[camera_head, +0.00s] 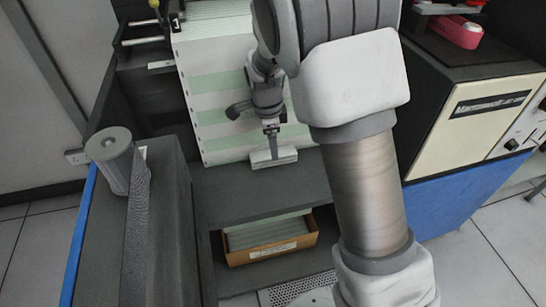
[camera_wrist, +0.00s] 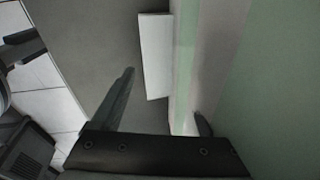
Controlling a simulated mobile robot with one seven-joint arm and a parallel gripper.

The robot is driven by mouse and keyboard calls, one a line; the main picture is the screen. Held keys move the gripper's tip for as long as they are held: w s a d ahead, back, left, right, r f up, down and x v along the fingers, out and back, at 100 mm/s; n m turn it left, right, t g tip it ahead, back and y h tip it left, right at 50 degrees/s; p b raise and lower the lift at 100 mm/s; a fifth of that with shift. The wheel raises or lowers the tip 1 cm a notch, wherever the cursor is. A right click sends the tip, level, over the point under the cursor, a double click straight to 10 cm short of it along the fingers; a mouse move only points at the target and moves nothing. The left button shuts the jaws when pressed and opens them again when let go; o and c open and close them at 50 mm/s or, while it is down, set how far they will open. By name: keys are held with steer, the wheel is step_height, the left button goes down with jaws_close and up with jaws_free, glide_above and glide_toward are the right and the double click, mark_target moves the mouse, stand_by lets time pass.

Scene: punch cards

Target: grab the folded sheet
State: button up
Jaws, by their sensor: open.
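A small white folded piece, which looks like the folded sheet (camera_head: 273,158), lies on the dark ledge at the foot of the striped paper. It also shows in the wrist view as a narrow white rectangle (camera_wrist: 155,55). My gripper (camera_head: 256,132) is above it, in front of the paper, with one finger reaching down close to the white piece. In the wrist view my gripper (camera_wrist: 163,93) has its two fingers apart; the white piece lies beyond the fingertips. The right finger is partly hidden near the paper. Contact cannot be told.
Green-and-white striped paper (camera_head: 215,85) stands upright behind my gripper. Below the ledge (camera_head: 230,190) is a brown box (camera_head: 270,252) of paper. A grey cylinder (camera_head: 113,155) stands on the left cabinet. A cream-fronted machine (camera_head: 465,115) is at right.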

mark_target(288, 154)
steer(key=f, duration=0.1)
steer(key=f+b, duration=0.1)
steer(key=f, duration=0.2)
steer(key=shift+w+f+b, duration=0.15)
steer(key=shift+w+b, duration=0.15)
steer(key=c, duration=1)
